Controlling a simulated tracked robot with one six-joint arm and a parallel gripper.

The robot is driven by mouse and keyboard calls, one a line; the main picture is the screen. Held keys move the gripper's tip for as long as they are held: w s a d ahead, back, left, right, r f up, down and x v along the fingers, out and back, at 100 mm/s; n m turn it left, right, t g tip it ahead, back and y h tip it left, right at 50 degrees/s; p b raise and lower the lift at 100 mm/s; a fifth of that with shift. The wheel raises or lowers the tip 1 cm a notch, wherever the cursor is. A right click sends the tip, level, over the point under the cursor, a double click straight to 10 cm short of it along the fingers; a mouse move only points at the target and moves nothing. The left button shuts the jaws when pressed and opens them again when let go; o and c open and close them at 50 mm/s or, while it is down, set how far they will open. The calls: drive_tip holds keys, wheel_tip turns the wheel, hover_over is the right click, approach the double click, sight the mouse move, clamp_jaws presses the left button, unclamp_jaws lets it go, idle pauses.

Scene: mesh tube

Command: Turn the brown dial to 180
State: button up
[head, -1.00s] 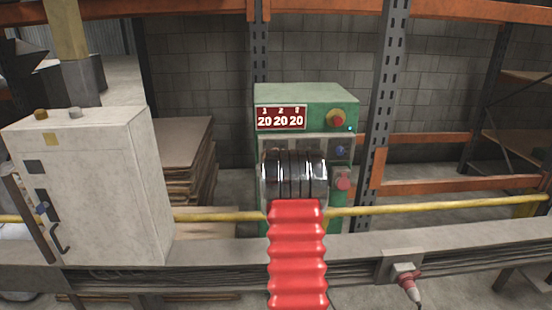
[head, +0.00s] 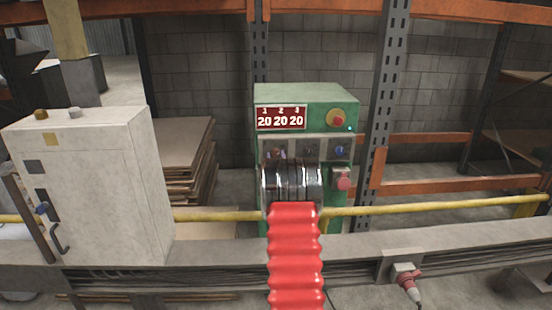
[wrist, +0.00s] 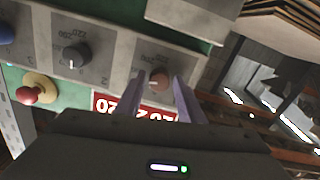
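The brown dial (wrist: 159,79) is on a grey panel of the green machine in the wrist view, which shows the machine turned over. In the head view the brown dial (head: 277,152) is small, just above my dark wrist. My gripper (wrist: 157,88) is open, with one pale purple finger on each side of the dial. Gaps show between the fingers and the dial; I cannot tell if the fingertips reach its depth. The red display (head: 281,118) reads 20 under each of 1, 2 and 3. My fingers are hidden in the head view.
A dark dial (wrist: 76,55) and a blue dial (head: 340,150) sit beside the brown one. A red emergency button (head: 337,120) is above right. A yellow rail (head: 430,207) and grey beam run in front. A grey cabinet (head: 90,190) stands at left.

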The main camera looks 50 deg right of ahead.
drive_tip(key=c, duration=0.7)
drive_tip(key=shift+c, duration=0.2)
drive_tip(key=shift+m, duration=1)
drive_tip(key=o, duration=1.1)
drive_tip(key=shift+c, duration=0.2)
drive_tip(key=shift+a, duration=0.1)
drive_tip(key=v, duration=1.3)
drive_tip(key=shift+s+a, duration=0.2)
drive_tip(key=shift+s, duration=0.1)
